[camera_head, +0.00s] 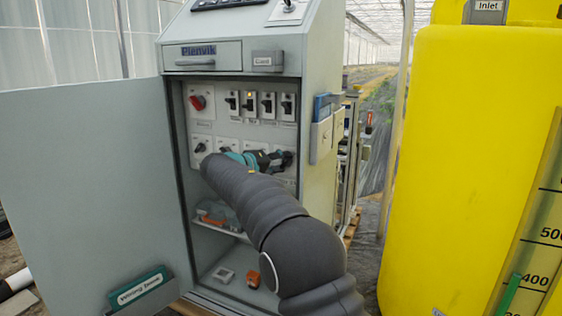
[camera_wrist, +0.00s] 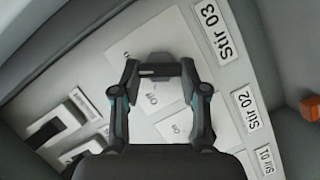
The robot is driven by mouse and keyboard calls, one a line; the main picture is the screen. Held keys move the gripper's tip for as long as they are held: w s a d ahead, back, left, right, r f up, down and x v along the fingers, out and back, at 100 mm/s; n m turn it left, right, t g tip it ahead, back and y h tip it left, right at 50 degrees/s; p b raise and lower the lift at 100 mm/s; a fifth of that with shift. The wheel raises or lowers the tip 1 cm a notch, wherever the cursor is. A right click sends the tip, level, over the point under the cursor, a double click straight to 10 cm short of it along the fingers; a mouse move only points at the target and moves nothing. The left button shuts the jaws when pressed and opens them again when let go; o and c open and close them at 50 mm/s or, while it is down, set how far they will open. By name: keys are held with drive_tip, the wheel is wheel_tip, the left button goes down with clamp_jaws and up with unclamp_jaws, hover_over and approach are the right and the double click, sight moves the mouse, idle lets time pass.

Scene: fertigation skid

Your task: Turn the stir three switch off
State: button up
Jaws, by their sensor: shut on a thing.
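The stir three switch has a white plate (camera_wrist: 148,42) beside the label "Stir 03" (camera_wrist: 215,33) in the wrist view. An "Off" mark (camera_wrist: 152,92) shows on the plate, between my fingers. My gripper (camera_wrist: 158,72) is shut on the knob. In the head view my gripper (camera_head: 272,159) reaches into the open cabinet (camera_head: 309,120), at the right end of the lower switch row.
Labels "Stir 02" (camera_wrist: 244,108) and "Stir 01" (camera_wrist: 264,159) mark neighbouring plates close by. A red rotary switch (camera_head: 198,102) and black toggle switches (camera_head: 268,104) sit above. The cabinet door (camera_head: 90,190) stands open left. A yellow tank (camera_head: 455,170) stands right.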

drive_tip(key=n+h, duration=0.1)
drive_tip(key=n, duration=0.2)
drive_tip(key=shift+f+t, duration=0.2)
drive_tip(key=shift+t, duration=0.1)
drive_tip(key=shift+d+f+n+t+h, duration=0.15)
drive_tip(key=shift+n+t, duration=0.6)
drive_tip(key=shift+n, duration=1.2)
drive_tip(key=shift+a+f+n+t+h, duration=0.2)
drive_tip(key=shift+n+t, duration=0.5)
drive_tip(key=shift+n, duration=1.2)
drive_tip(key=shift+d+f+n+t+h, duration=0.2)
drive_tip(key=shift+n+t, duration=0.55)
drive_tip(key=shift+n, duration=1.2)
drive_tip(key=shift+r, duration=0.1)
drive_tip(key=o, duration=1.1)
drive_tip(key=shift+o, duration=0.2)
drive_tip(key=v, duration=1.2)
